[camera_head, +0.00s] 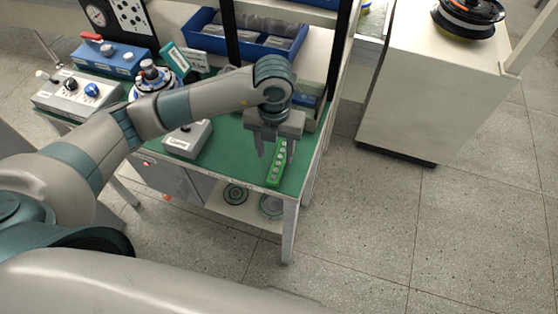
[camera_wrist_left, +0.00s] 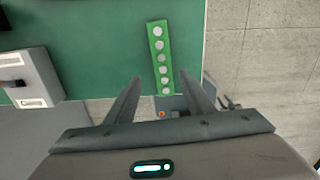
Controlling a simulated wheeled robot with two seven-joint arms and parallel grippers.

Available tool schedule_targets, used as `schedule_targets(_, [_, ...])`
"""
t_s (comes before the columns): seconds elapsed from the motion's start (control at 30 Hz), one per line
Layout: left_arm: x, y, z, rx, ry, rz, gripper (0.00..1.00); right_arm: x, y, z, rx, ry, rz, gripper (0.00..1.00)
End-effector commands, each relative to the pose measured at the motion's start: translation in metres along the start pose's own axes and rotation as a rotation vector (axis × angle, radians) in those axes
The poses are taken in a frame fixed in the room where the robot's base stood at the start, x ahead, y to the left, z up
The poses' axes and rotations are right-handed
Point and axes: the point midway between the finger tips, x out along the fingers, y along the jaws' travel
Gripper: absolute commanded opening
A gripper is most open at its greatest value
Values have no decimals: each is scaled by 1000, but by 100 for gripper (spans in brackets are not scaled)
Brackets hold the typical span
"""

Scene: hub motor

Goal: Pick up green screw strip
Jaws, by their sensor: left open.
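The green screw strip (camera_head: 277,168) is a narrow bright green bar with a row of several silver screw heads. It lies on the green tabletop near the table's front right corner. In the left wrist view, the strip (camera_wrist_left: 159,58) stretches away beyond the fingers, its near end close to the table's front edge. My left gripper (camera_head: 275,150) points down just above the strip, with its fingers spread. In the left wrist view the open fingers (camera_wrist_left: 160,92) are apart, with the strip's near end in line between them and nothing held. My right gripper is not in view.
The green-topped table (camera_head: 240,165) also holds a grey control box (camera_head: 187,140), a blue box (camera_head: 108,58) and a white box with knobs (camera_head: 78,92). Blue bins (camera_head: 240,40) stand at the back. A white cabinet (camera_head: 425,90) is to the right, with open floor between.

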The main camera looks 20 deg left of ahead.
Motion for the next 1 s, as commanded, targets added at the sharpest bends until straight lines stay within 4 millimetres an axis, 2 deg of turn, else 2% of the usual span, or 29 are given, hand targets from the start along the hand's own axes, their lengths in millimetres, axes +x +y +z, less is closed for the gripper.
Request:
schedule_targets(0.17, [9,-3,0,-1,5,1,48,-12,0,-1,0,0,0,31])
schedule_targets(0.33, [27,-7,3,-1,6,1,48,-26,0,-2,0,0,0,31])
schedule_targets(0.53, [48,-6,3,-1,2,1,48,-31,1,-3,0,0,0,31])
schedule_targets(1.0, [51,-6,4,0,1,0,48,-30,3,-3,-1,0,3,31])
